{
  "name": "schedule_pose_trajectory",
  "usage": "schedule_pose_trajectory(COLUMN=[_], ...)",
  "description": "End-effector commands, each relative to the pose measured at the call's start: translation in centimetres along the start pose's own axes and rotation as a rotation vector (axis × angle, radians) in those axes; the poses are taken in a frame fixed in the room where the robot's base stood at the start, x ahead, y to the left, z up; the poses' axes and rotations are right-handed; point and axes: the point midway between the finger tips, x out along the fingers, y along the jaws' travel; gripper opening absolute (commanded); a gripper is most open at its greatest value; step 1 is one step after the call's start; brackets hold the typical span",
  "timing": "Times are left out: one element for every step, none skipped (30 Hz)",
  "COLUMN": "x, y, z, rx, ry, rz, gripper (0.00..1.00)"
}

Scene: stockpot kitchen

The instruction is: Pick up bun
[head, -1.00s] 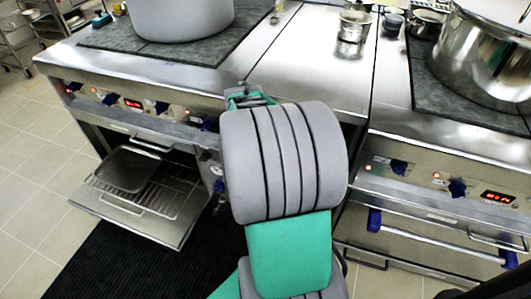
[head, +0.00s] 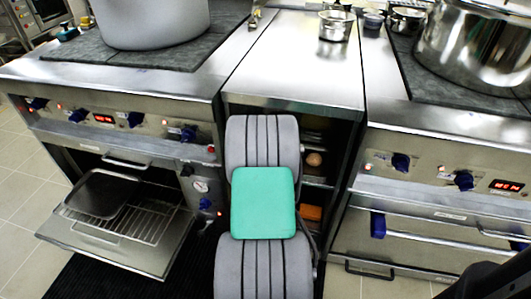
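A small round tan thing (head: 314,159), which looks like the bun, sits on an upper shelf inside the open cabinet between the two stoves. It shows just right of my grey and green arm, which covers much of the cabinet opening. My gripper is hidden behind my own arm, so its distance to the bun and whether it holds anything do not show.
The open cabinet (head: 347,140) has narrow side walls close to my arm. An orange thing (head: 312,212) lies on a lower shelf. At left, an open oven door (head: 165,251) juts out with a dark pan (head: 100,193). Pots stand on the stoves above.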

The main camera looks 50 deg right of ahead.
Motion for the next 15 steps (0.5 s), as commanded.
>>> schedule_pose_trajectory(x=[-0.04, -0.04, -0.05, -0.05, -0.05, -0.06, -0.06, -0.06, -0.06, -0.07, -0.07, -0.07, -0.07, -0.07, -0.07], y=[-0.04, -0.05, -0.07, -0.08, -0.09, -0.1, -0.1, -0.11, -0.11, -0.12, -0.12, -0.12, -0.13, -0.13, -0.13], z=[-0.01, -0.01, 0.0, 0.0, 0.0, 0.0, 0.0, 0.0, 0.0, 0.0, 0.0, 0.0, 0.0, 0.0, 0.0], rx=[-0.001, -0.001, -0.001, -0.001, -0.001, -0.001, -0.001, -0.001, -0.001, -0.002, -0.002, -0.002, -0.002, -0.002, -0.002], ry=[0.0, 0.0, 0.0, 0.0, 0.0, 0.0, 0.0, 0.0, 0.0, 0.0, 0.0, 0.0, 0.0, 0.0, 0.0], rz=[0.0, -0.001, -0.001, -0.001, -0.001, -0.001, -0.001, -0.001, -0.001, -0.001, -0.001, -0.001, -0.001, -0.001, -0.001], gripper=[0.62, 0.6, 0.57, 0.54, 0.52, 0.48, 0.46, 0.44, 0.4, 0.38, 0.35, 0.32, 0.3, 0.27, 0.24])
